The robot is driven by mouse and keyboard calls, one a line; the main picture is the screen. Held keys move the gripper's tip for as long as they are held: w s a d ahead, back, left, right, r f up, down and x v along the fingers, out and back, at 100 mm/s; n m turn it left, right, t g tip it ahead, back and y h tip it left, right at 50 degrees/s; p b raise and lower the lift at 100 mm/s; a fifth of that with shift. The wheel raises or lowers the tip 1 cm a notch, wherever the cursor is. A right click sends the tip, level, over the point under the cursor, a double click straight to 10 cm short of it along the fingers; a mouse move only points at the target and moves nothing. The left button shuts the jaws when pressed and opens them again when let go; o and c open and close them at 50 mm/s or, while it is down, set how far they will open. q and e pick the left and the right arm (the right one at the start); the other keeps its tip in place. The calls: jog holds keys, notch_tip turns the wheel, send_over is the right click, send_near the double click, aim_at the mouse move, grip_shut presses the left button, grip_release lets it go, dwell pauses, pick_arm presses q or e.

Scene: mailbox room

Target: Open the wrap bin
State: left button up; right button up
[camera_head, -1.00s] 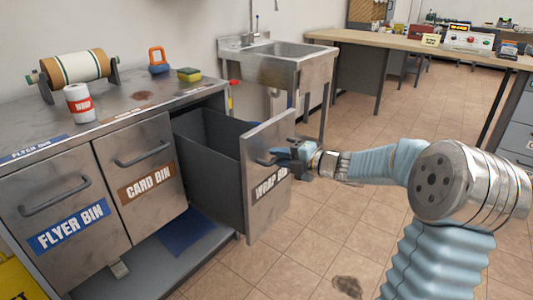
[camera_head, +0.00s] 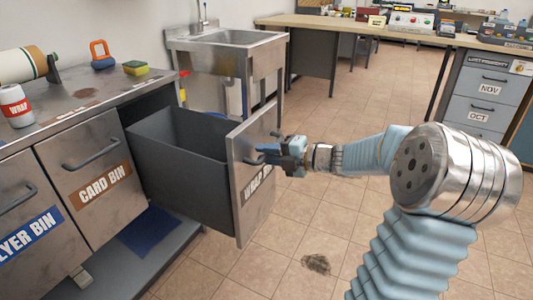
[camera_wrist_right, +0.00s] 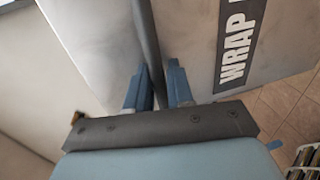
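The wrap bin (camera_head: 180,165) is a dark grey drawer-like bin pulled well out of the steel counter, and its inside shows from above. Its metal front panel (camera_head: 257,205) carries a dark label, partly hidden by my gripper in the head view; "WRAP" reads in the right wrist view (camera_wrist_right: 238,45). My right gripper (camera_head: 272,153) is at the front panel's handle. In the right wrist view its two blue fingers (camera_wrist_right: 158,82) stand on either side of the dark handle bar (camera_wrist_right: 147,40), close around it. My left gripper is not in view.
The shut card bin (camera_head: 90,172) and flyer bin (camera_head: 30,230) are to the left. A sink (camera_head: 226,45) is behind. The tiled floor ahead is mostly clear.

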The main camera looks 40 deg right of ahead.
jog(key=shift+o, duration=0.9)
jog(key=v, duration=1.3)
jog(key=shift+s+d, duration=0.15)
jog(key=shift+s, duration=0.25)
